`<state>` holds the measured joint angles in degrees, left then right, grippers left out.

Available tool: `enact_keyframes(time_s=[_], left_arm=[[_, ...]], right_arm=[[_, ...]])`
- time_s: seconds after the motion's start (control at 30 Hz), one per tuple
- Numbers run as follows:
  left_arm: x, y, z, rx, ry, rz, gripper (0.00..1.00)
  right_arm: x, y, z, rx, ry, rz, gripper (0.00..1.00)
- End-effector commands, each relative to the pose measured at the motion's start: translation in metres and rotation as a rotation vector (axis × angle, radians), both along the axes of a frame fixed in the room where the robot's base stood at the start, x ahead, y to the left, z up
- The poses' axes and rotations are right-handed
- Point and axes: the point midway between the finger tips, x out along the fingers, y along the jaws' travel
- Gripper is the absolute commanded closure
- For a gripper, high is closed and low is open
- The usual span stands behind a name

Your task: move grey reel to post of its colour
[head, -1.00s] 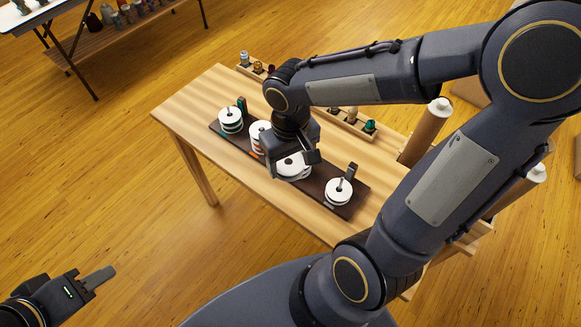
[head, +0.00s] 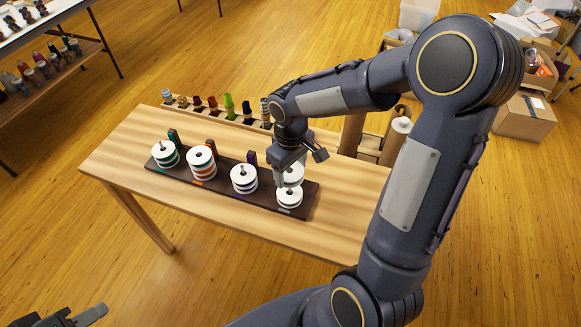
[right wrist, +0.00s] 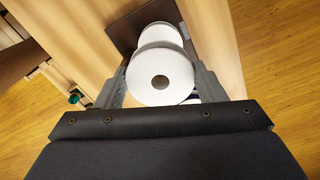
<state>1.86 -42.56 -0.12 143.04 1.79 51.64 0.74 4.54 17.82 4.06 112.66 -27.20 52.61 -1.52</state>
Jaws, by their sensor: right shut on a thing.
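My right gripper (head: 290,172) is shut on the grey reel (head: 293,174), whose white face with a dark centre hole shows between the fingers in the right wrist view (right wrist: 162,82). Its rim colour is mostly hidden. It is just above and behind the white-faced reel stack (head: 289,196) at the right end of the dark board (head: 218,184); whether it touches that stack or post I cannot tell. The board's right end bears a pale grey label. My left gripper (head: 88,317) is at the lower left edge, away from the table; its jaw opening is unclear.
Three other reel stacks stand on the board: teal (head: 164,155), orange (head: 202,162) and purple (head: 243,179), with upright tabs behind. A rack of small coloured spools (head: 212,106) lines the table's back edge. The wooden table's (head: 125,155) left and front are bare.

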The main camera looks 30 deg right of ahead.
Motion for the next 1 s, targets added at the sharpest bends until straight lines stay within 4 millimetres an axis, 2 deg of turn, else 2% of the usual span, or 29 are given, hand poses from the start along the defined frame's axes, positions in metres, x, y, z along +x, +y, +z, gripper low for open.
enact_keyframes(time_s=[0.57,1.0], left_arm=[[0.0,0.0,0.0,0.0,0.0,0.0,0.64],[0.0,0.0,-0.021,0.0,0.0,0.0,0.64]], right_arm=[[0.0,0.0,0.0,0.0,-0.001,-0.001,0.58],[0.0,0.0,-0.025,0.0,-0.001,0.0,0.58]])
